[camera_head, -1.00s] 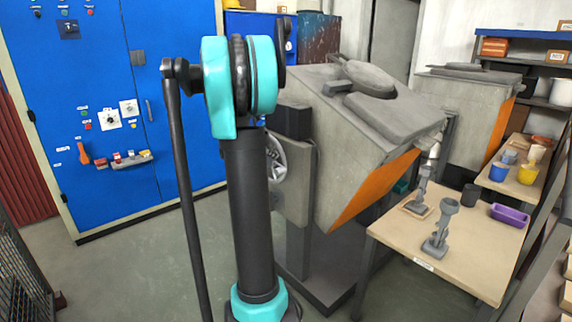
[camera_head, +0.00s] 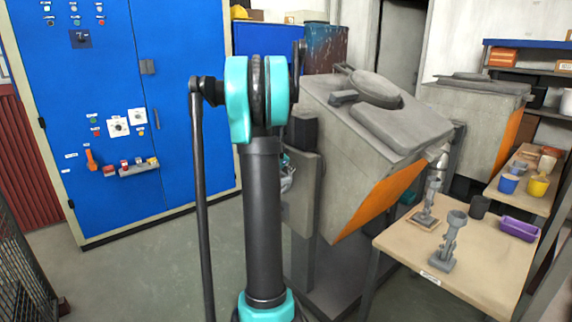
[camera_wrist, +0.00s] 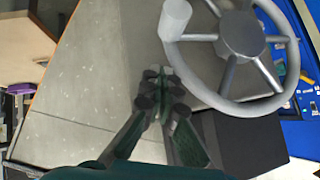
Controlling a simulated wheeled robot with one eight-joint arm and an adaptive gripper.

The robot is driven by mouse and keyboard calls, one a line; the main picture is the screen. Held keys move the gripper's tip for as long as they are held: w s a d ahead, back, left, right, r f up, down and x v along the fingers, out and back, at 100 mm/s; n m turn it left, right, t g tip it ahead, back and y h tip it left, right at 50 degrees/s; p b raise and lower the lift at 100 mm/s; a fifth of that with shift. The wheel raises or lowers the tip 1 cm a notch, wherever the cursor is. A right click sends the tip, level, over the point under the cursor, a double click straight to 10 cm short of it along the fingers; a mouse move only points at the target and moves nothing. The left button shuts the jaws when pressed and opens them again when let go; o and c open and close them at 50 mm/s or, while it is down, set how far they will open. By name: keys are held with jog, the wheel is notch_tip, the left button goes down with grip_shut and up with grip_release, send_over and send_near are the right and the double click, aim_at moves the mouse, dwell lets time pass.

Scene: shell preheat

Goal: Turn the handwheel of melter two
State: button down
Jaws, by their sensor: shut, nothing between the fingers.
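The handwheel (camera_wrist: 283,97) is grey with spokes, a hub (camera_wrist: 241,36) and a cylindrical handle (camera_wrist: 175,20) on its rim. It fills the upper right of the wrist view. My gripper (camera_wrist: 160,82) is shut and empty, left of the rim and below the handle in the picture; I see no contact. In the head view, a small part of the handwheel (camera_head: 288,177) shows beside my arm, on the left side of the nearer melter (camera_head: 338,130), a tilted grey box with an orange underside. My gripper is mostly hidden there. I cannot read which melter is number two.
A second melter (camera_head: 472,115) stands behind at the right. A table (camera_head: 400,240) with grey metal pieces, a dark cup and a purple tray (camera_head: 519,229) stands in front of it. A blue cabinet (camera_head: 110,90) is at the left. Open floor (camera_head: 170,260) lies between.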

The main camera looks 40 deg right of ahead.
jog(key=shift+w+a+f, duration=0.1)
jog(key=shift+w+f, duration=0.2)
jog(key=shift+f, duration=0.5)
jog(key=shift+w+a+f, duration=0.1)
jog(key=shift+w+f, duration=0.15)
jog(key=shift+f, duration=0.55)
jog(key=shift+f, duration=0.1)
jog(key=shift+s+f+m+t, duration=0.1)
jog(key=shift+f+m+t, duration=0.4)
jog(key=shift+f+t, duration=0.65)
jog(key=shift+f+m+t, duration=0.5)
jog(key=shift+f+t, duration=0.15)
jog(key=shift+f, duration=0.85)
